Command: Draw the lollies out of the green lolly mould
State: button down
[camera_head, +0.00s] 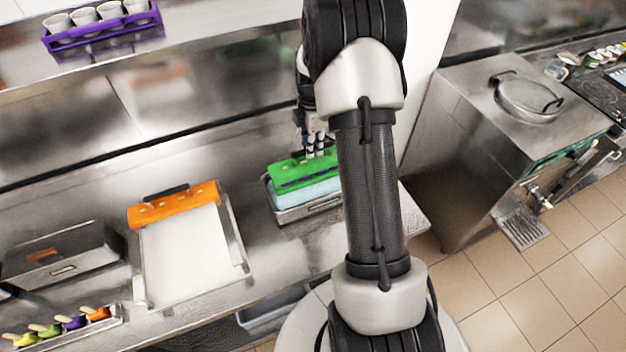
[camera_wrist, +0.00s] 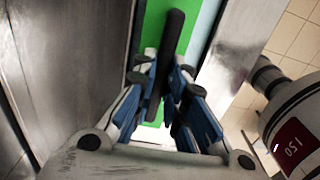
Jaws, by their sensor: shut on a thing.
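The green lolly mould (camera_head: 290,172) sits in or over a steel tray with a pale blue fill (camera_head: 305,193) on the counter, left of my arm. My gripper (camera_head: 316,153) is directly above it, fingers pointing down. In the wrist view, my gripper (camera_wrist: 166,80) is shut on a dark bar handle (camera_wrist: 172,35) lying over the green surface (camera_wrist: 153,28). No lollies can be made out at the green mould. I cannot tell whether the bar is raised from it.
An orange mould (camera_head: 180,207) with a dark handle lies across a white-lined tray (camera_head: 239,260) to the left. A steel box (camera_head: 62,262) and colourful tubs (camera_head: 72,323) stand farther left. A purple cup rack (camera_head: 100,35) is on the shelf above. A steel machine (camera_head: 500,150) stands right.

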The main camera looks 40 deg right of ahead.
jog(key=shift+r+p, duration=1.3)
jog(key=shift+r, duration=0.95)
